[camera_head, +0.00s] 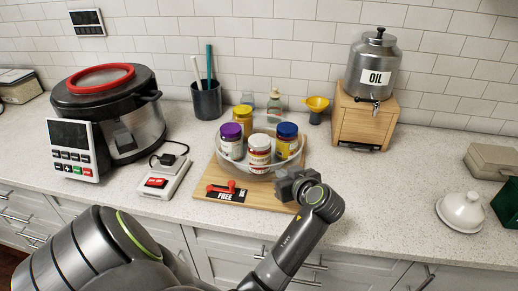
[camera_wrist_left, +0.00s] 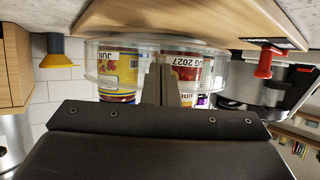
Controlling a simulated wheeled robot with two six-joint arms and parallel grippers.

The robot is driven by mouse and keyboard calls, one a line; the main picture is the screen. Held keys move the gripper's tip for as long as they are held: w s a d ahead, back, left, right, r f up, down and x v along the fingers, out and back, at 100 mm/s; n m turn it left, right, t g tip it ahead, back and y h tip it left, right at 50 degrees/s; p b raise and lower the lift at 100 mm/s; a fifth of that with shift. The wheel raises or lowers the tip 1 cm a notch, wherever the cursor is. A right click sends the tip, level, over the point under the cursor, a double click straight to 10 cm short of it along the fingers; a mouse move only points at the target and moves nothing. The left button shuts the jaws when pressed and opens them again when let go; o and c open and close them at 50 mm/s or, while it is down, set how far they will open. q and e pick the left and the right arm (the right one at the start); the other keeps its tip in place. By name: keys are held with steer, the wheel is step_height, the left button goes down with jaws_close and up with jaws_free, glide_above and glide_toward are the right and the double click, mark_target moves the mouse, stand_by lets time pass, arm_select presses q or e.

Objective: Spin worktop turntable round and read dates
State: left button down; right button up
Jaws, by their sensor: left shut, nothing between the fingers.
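The clear-walled turntable (camera_head: 234,165) sits on a wooden board (camera_head: 251,198). It carries several jars, among them a purple-lidded jar (camera_head: 231,140), a jar with a red and white label (camera_head: 259,150), a blue-lidded jar (camera_head: 286,140) and a yellow-lidded jar (camera_head: 243,115). My left gripper (camera_head: 286,184) is shut and empty at the turntable's front right. In the left wrist view, which is upside down, its fingers (camera_wrist_left: 166,78) are close to the clear wall (camera_wrist_left: 150,47); I cannot tell whether they touch. A red label (camera_wrist_left: 183,66) there shows 2027, a yellow one (camera_wrist_left: 118,66) JUN. My right gripper is out of view.
A red lever (camera_head: 220,188) stands by a "FREE" plate on the board's front left. A cooker (camera_head: 112,110) and a switch box (camera_head: 163,180) are left, an oil dispenser (camera_head: 375,65) and yellow funnel (camera_head: 316,104) behind right. The right worktop is mostly clear.

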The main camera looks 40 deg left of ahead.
arm_select(q)
steer(key=shift+s+a+p, duration=0.3)
steer(key=shift+s+a, duration=0.15)
steer(key=shift+s, duration=0.1)
steer(key=shift+s+d+f, duration=0.1)
steer(key=shift+s+d, duration=0.1)
steer(key=shift+d, duration=0.25)
steer(key=shift+s+d, duration=0.35)
steer(key=shift+d, duration=0.2)
steer(key=shift+s+d, duration=0.35)
steer(key=shift+d, duration=0.2)
